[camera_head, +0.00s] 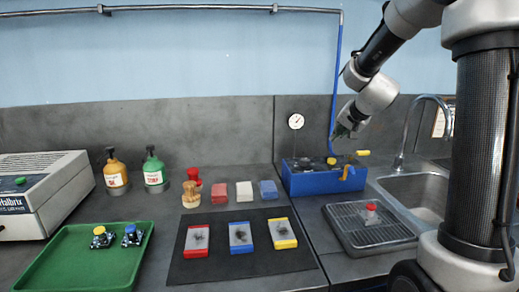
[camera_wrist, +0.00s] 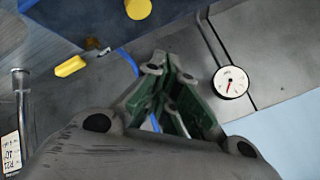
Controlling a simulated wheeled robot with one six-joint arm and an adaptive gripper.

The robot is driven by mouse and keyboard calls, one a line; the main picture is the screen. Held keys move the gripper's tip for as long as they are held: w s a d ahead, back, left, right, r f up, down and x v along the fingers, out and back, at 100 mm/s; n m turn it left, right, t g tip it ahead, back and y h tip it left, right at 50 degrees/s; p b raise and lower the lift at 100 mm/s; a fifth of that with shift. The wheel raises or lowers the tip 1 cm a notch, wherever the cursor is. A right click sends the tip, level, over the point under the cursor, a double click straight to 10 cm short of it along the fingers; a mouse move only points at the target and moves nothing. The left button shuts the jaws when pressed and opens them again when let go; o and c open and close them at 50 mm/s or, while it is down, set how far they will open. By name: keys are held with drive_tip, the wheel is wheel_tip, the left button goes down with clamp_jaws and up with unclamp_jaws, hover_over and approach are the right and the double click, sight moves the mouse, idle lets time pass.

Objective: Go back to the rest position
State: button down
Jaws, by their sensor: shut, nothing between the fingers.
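My gripper (camera_head: 344,130) hangs from my arm above the blue box (camera_head: 318,180) with yellow knobs, near the back wall. In the wrist view my gripper (camera_wrist: 172,95) shows its green-grey fingers shut together with nothing between them. The gripper is apart from the blue box. A blue pipe (camera_head: 336,90) runs down the wall close behind the gripper.
A sink (camera_head: 425,195) with a curved tap (camera_head: 409,125) is to the right. A round gauge (camera_head: 296,121) is on the wall. A drain rack (camera_head: 350,225), a dark mat (camera_head: 205,268), a green tray (camera_head: 75,275) and two pump bottles (camera_head: 115,175) occupy the bench.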

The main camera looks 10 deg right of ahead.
drive_tip(key=s+a+r+n+g, duration=0.1)
drive_tip(key=s+a+r+n, duration=0.1)
drive_tip(key=s, duration=0.7)
drive_tip(key=s+a+r+n+g, duration=0.1)
drive_tip(key=s+a+r+n, duration=0.2)
drive_tip(key=s, duration=0.6)
drive_tip(key=s+d+f+n+g, duration=0.1)
drive_tip(key=s, duration=0.8)
drive_tip(key=s+d+f+n+g+h, duration=0.1)
drive_tip(key=s+f, duration=0.1)
drive_tip(key=s, duration=0.8)
drive_tip(key=shift+f+n+g, duration=0.25)
drive_tip(key=shift+n+g, duration=0.15)
